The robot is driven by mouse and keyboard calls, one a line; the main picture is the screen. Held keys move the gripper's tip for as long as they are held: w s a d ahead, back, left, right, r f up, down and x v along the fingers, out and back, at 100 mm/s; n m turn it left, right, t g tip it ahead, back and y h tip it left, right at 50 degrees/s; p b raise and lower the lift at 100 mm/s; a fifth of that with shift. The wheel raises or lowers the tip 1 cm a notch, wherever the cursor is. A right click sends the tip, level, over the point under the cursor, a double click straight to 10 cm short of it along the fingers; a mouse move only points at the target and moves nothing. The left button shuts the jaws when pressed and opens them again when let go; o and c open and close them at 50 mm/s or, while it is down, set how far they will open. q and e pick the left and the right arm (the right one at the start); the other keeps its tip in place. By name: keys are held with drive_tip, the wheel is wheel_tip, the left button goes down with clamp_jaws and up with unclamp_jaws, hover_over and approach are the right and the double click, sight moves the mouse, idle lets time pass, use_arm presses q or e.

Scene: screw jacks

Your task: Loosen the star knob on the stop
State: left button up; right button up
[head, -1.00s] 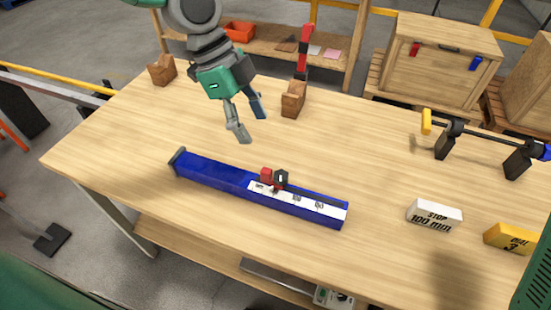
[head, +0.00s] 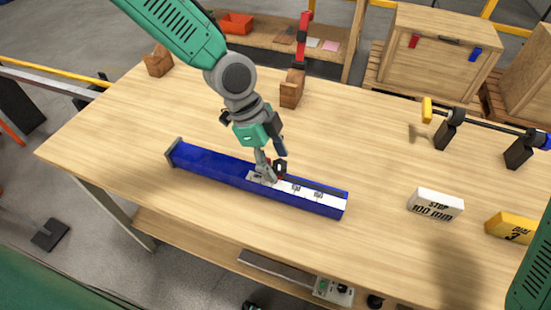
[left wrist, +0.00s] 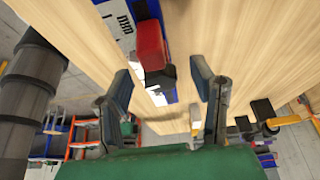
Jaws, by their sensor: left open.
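A blue rail (head: 215,166) with a white marked scale (head: 308,192) lies across the table. A red stop sits on the rail, mostly hidden by my gripper in the head view; it shows in the left wrist view (left wrist: 149,42). Its black star knob (head: 281,168) faces right. The knob also shows in the left wrist view (left wrist: 160,77), between my fingers. My left gripper (head: 271,160) is open, pointing down at the stop, with its fingertips near the knob. I cannot tell whether they touch it. My right gripper is not in view.
A white block marked STOP 100 mm (head: 435,205) and a yellow block (head: 511,228) lie to the right. A black bar on stands (head: 485,122) is at the back right. Wooden blocks (head: 291,88) stand at the back. The table's left part is clear.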

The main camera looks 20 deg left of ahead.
use_arm(q)
drive_tip(key=shift+d, duration=0.1)
drive_tip(key=c, duration=1.1)
drive_tip(key=shift+s+r+n+t+p, duration=0.15)
drive_tip(key=shift+n+t+p, duration=0.2)
drive_tip(key=shift+n, duration=0.35)
drive_tip(key=shift+c, duration=0.2)
drive_tip(key=shift+n+t, duration=0.35)
drive_tip(key=shift+n, duration=0.55)
drive_tip(key=o, duration=1.1)
drive_tip(key=shift+o, duration=0.2)
drive_tip(key=w+v, duration=0.1)
drive_tip(key=v, duration=1)
drive_tip(key=shift+s+r, duration=0.3)
drive_tip(key=shift+s, duration=0.1)
